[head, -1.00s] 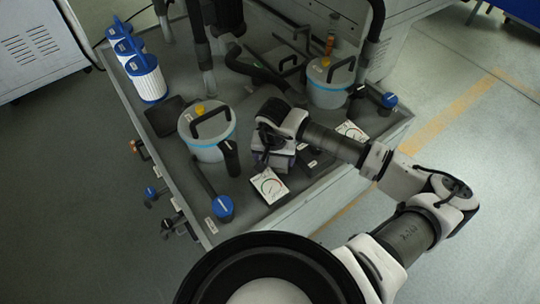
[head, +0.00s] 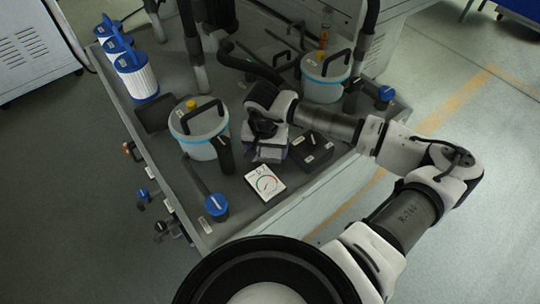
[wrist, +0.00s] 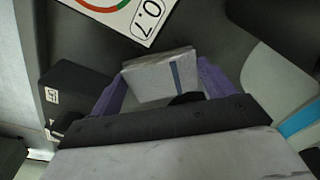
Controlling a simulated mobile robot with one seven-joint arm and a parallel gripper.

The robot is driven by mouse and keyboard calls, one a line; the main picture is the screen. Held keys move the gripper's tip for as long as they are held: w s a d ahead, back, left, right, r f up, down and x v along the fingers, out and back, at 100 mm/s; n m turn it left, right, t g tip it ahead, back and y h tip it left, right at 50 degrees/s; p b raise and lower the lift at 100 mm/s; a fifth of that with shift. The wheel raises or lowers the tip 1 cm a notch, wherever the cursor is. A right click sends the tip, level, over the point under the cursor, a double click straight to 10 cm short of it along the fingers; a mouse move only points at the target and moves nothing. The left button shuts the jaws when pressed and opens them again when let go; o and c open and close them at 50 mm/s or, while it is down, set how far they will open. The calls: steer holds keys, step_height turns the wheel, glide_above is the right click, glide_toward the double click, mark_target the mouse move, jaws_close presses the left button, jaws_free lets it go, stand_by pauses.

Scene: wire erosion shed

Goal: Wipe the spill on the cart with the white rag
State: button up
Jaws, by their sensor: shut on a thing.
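My gripper (head: 266,146) points down over the grey cart top, right of the front bucket. In the wrist view its purple-sided fingers (wrist: 160,85) are shut on the white rag (wrist: 150,78), a folded pale cloth with a blue stripe. The rag is low over the cart (head: 235,190); whether it touches the surface I cannot tell. In the head view the rag is mostly hidden by my gripper. I cannot make out a spill in either view; it may be hidden under my gripper or arm.
A gauge card (head: 265,182) lies just in front of my gripper. A black box (head: 311,150) is close on its right. Lidded buckets (head: 202,150) (head: 325,88) stand left and behind. White filters (head: 137,80) line the left edge. Hoses rise at the back.

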mark_target(273, 165)
steer(key=shift+w+a, duration=0.2)
steer(key=shift+f+b, duration=0.1)
steer(key=shift+b, duration=0.3)
steer(key=shift+w+b, duration=0.1)
steer(key=shift+b, duration=0.2)
steer(key=shift+s+d+f+b, duration=0.15)
steer(key=shift+s+d+b, duration=0.4)
steer(key=shift+s, duration=0.25)
steer(key=shift+s+d+f+b, duration=0.15)
steer(key=shift+s+d+b, duration=0.35)
steer(key=shift+s, duration=0.3)
steer(key=shift+s+d+f+b, duration=0.1)
steer(key=shift+f+b, duration=0.1)
steer(key=shift+b, duration=0.1)
steer(key=shift+r+b, duration=0.1)
steer(key=shift+b, duration=0.2)
steer(key=shift+w+a+r+b, duration=0.1)
steer(key=shift+w+a+b, duration=0.2)
steer(key=shift+w, duration=0.25)
steer(key=shift+w+a+b, duration=0.25)
steer(key=shift+w+b, duration=0.05)
steer(key=shift+w, duration=0.25)
steer(key=shift+w+a+r, duration=0.1)
steer(key=shift+w+a, duration=0.4)
steer(key=shift+a, duration=0.05)
